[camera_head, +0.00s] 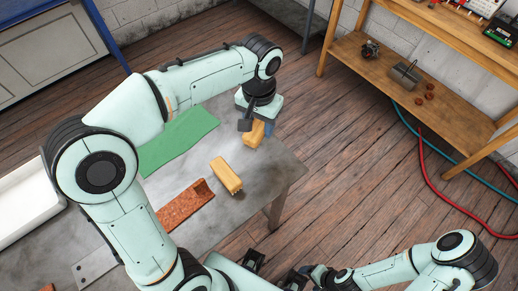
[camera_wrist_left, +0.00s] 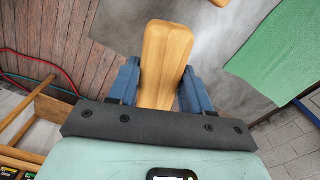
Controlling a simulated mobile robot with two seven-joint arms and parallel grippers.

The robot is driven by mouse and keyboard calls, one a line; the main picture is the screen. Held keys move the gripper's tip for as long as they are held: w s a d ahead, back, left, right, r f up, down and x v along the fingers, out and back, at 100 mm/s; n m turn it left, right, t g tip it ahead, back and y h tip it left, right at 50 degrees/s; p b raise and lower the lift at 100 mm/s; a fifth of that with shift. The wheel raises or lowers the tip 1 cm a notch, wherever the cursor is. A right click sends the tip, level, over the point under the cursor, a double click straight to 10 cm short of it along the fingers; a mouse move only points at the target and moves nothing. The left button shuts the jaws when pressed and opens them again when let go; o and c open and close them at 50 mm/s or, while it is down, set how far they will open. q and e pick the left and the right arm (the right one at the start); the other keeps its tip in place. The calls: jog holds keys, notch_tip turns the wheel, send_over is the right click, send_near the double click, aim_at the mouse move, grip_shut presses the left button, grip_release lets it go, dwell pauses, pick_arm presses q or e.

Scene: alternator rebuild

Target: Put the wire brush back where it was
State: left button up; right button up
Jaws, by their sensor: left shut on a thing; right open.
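My left gripper (camera_head: 258,125) is at the table's far right corner, shut on the wire brush (camera_head: 254,137). In the left wrist view the wire brush (camera_wrist_left: 166,58) shows as a smooth wooden block between the blue fingers of the left gripper (camera_wrist_left: 160,85). Its bristles are hidden. I cannot tell whether it touches the tabletop. A second wooden block (camera_head: 226,174), with a dark patch at its lower end, lies on the grey table (camera_head: 265,180) nearer to me. My right gripper (camera_head: 275,270) is open and empty low in the head view, off the table.
A green mat (camera_head: 183,138) lies left of the held brush. A rust-brown strip (camera_head: 188,204) lies nearer to me, and a white tray (camera_head: 22,205) is at the left. A wooden shelf unit (camera_head: 440,105) stands at the right. Red and teal hoses cross the floor.

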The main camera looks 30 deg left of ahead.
pick_arm(q)
notch_tip(320, 180, down, 12)
jog(key=shift+w+f+b, duration=0.1)
jog(key=shift+f+b, duration=0.05)
jog(key=shift+b, duration=0.55)
jog(key=shift+f, duration=0.25)
jog(key=o, duration=1)
jog(key=shift+r, duration=0.1)
jog(key=shift+r, duration=0.1)
jog(key=shift+r, duration=0.35)
notch_tip(320, 180, up, 11)
jog(key=shift+r+p, duration=0.2)
jog(key=shift+p, duration=0.7)
